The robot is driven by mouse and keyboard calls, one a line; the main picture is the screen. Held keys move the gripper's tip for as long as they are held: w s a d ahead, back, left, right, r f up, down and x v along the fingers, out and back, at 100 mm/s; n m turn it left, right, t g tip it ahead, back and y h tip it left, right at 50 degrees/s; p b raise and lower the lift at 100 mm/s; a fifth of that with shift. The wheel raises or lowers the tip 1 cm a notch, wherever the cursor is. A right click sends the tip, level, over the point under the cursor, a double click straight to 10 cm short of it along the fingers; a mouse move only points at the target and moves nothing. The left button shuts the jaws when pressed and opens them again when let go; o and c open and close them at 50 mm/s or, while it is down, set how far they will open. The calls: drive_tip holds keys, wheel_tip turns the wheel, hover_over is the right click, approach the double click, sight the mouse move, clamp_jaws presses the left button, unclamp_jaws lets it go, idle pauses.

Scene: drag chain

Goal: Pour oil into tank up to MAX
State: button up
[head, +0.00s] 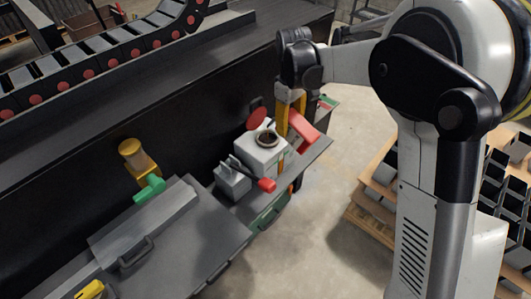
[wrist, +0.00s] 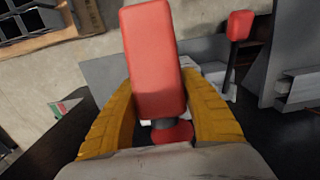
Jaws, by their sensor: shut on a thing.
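A pale, boxy tank (head: 262,155) stands on the dark bench with its round, dark-rimmed filler opening (head: 267,138) uncovered. A round red lid (head: 257,117) stands up behind the opening. My gripper (head: 290,108) has yellow fingers and is shut on a red block-shaped thing (head: 303,128) just right of the tank. In the wrist view the red thing (wrist: 153,60) stands between the yellow fingers (wrist: 163,125), with a dark neck and a red disc below it. Whether it is an oil bottle, any oil level and the MAX mark cannot be made out.
A red-ended lever (head: 266,185) sticks out in front of the tank, beside a small grey box (head: 232,178). A green-handled yellow valve (head: 146,172) is to the left. A drag chain (head: 110,52) runs behind. Clear floor (head: 335,190) lies to the right, before a wooden rack (head: 385,195).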

drive_tip(key=shift+r, duration=0.1)
idle(0.3)
drive_tip(key=shift+w+a+r+g+h, duration=0.3)
drive_tip(key=shift+a+r+h, duration=0.1)
drive_tip(key=shift+h, duration=0.1)
drive_tip(key=shift+d, duration=0.1)
idle(2.2)
drive_tip(key=shift+s+d+f+y, duration=0.3)
drive_tip(key=shift+f+y, duration=0.15)
drive_tip(key=shift+y, duration=0.05)
drive_tip(key=shift+f+t, duration=0.1)
drive_tip(key=shift+t, duration=0.3)
drive_tip(key=shift+f+b, duration=0.15)
drive_tip(key=shift+b, duration=0.25)
drive_tip(key=shift+s+d+f+t+y+b, duration=0.3)
drive_tip(key=shift+d+f+t+y+b, duration=0.2)
drive_tip(key=shift+f+y+b, duration=0.25)
